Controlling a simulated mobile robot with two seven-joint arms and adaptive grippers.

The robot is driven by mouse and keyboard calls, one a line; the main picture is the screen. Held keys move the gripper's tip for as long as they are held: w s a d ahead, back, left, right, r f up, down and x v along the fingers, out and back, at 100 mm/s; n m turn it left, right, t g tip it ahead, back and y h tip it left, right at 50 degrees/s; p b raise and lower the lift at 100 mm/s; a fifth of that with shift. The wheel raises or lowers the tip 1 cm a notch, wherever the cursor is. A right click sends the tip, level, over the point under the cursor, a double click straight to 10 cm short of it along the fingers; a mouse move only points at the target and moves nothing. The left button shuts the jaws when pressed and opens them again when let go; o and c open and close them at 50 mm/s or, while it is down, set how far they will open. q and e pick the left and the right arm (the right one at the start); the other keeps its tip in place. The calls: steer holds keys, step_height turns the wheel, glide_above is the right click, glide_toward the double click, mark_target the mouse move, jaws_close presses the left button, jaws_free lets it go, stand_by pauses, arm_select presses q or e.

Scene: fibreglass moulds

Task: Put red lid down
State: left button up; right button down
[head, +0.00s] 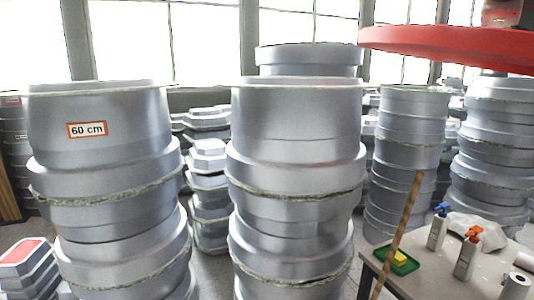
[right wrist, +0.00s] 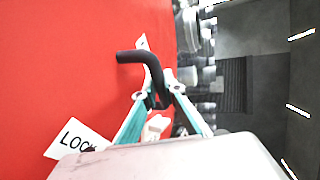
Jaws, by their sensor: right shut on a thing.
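The red lid (head: 450,48) is held up in the air at the top right of the head view, seen nearly edge-on and cut off by the right edge. In the right wrist view the lid's red face (right wrist: 70,65) fills the left side. It carries a bent black handle (right wrist: 130,57) and a white "LOCK" label (right wrist: 78,138). My right gripper (right wrist: 157,98) has teal fingers and is shut on the black handle. My left gripper is in no view.
Tall stacks of grey moulds stand at left (head: 100,120) and centre (head: 297,120), the left one labelled "60 cm". More stacks (head: 410,125) stand behind. A table (head: 400,282) at lower right holds spray bottles (head: 467,255), a green tray (head: 405,268) and rolls. A wooden stick (head: 398,235) leans there.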

steer(key=shift+s+d+f, duration=0.15)
steer(key=shift+d, duration=0.45)
steer(key=shift+s+d+f, duration=0.15)
steer(key=shift+d, duration=0.4)
steer(key=s+a+f+m+g+h, duration=0.15)
steer(key=a+f, duration=0.25)
steer(key=f, duration=0.6)
steer(key=s+a+f+m+g+h, duration=0.15)
steer(key=a+f, duration=0.25)
steer(key=f, duration=0.6)
steer(key=a+f+m+g+h, duration=0.15)
steer(key=a+f, duration=0.25)
steer(key=f, duration=0.6)
steer(key=s+a+f+m+g, duration=0.3)
steer(key=s+f+g, duration=0.1)
steer(key=s+f, duration=1.6)
steer(key=w+a+r+n+t+y, duration=0.1)
steer(key=w+a+n+t+y, duration=0.15)
steer(key=a+n+t, duration=0.85)
steer(key=a+f+m+g, duration=0.4)
steer(key=f+m, duration=0.1)
steer(key=f, duration=0.1)
steer(key=shift+s+a+y, duration=0.15)
steer(key=shift+a+y, duration=0.15)
steer(key=shift+f, duration=0.15)
